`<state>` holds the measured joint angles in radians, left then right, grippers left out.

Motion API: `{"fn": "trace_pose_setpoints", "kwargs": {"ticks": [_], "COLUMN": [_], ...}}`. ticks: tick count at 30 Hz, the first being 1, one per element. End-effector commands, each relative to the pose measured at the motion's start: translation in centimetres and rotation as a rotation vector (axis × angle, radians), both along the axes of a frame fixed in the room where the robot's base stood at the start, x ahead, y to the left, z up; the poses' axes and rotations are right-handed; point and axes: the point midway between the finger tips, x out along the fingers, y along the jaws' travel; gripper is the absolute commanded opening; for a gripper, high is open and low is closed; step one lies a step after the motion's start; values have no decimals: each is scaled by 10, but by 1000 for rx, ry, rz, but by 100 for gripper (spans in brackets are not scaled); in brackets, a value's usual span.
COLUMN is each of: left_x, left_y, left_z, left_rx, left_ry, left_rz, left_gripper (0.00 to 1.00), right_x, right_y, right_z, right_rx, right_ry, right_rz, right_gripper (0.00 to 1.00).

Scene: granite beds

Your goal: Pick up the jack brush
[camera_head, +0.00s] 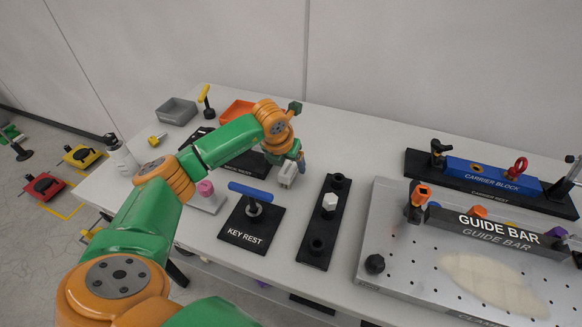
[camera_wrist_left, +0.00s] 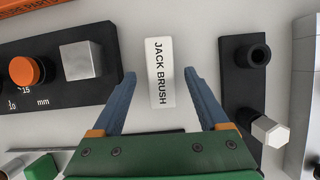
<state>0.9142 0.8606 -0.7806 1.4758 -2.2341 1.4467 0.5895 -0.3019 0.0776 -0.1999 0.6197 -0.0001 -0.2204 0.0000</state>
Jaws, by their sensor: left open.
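A white rectangular piece marked JACK BRUSH (camera_wrist_left: 160,60) lies between the fingers of my left gripper (camera_wrist_left: 160,75) in the left wrist view. The blue fingers stand apart, one on each side of it, with gaps to both. In the head view my left gripper (camera_head: 293,160) points down over the table, and a small pale piece (camera_head: 286,177) shows just below it. I cannot tell whether the label is a tag or the brush's own surface. My right gripper is not in view.
Close on the right stands a black rack (camera_head: 322,240) with a white hex piece (camera_head: 329,202). The KEY REST (camera_head: 247,237) with a blue-handled key (camera_head: 250,192) lies in front. A perforated plate with the GUIDE BAR (camera_head: 495,232) fills the right. Bare table lies behind the rack.

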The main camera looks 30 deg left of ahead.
Motion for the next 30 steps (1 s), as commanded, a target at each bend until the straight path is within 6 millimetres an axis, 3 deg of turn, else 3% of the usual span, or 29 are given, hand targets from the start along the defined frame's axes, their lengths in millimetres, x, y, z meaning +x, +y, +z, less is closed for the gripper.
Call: {"fn": "trace_pose_setpoints", "kwargs": {"ticks": [4, 10, 11, 19, 30], "left_x": [7, 8, 8, 8, 9], "left_y": [1, 0, 0, 0, 0], "left_z": [-17, -19, -19, -19, -12], "left_rx": [-2, -3, -3, -3, -4], "left_ry": [1, -2, -2, -2, -4], "left_rz": [-1, -3, -3, -3, -3], "left_gripper": [78, 78, 72, 0, 0], "right_x": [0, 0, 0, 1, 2], "right_y": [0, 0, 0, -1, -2], "right_z": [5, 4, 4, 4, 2], "right_rx": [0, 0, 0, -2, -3], "right_ry": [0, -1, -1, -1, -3], "right_rz": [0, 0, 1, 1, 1], "right_gripper": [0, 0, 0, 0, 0]}}
